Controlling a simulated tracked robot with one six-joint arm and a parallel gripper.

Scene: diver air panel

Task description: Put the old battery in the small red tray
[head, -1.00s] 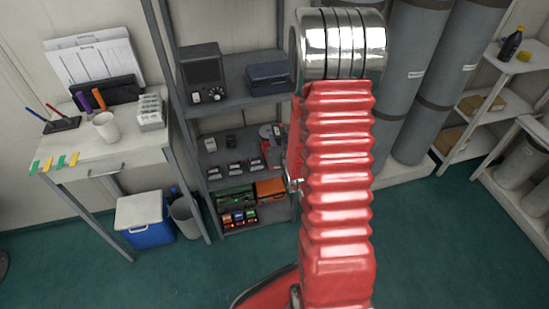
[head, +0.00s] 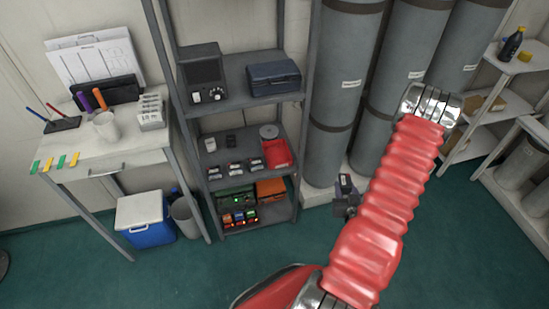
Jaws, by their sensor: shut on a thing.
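My gripper (head: 346,203) hangs in front of the grey cylinders, to the right of the shelf rack. It is shut on a small dark block with a pale label, which looks like the old battery (head: 345,183). The block is held in the air, clear of the shelves. The small red tray (head: 279,155) lies at the right end of the middle shelf, to the left of my gripper. A round grey thing (head: 268,131) is at its back. I cannot make out the inside of the tray clearly.
The middle shelf also holds several small dark blocks (head: 234,168) left of the tray. Below are a green-lit unit (head: 236,198), an orange box (head: 271,189) and coloured batteries (head: 239,217). A rack upright (head: 307,90) stands between my gripper and the tray.

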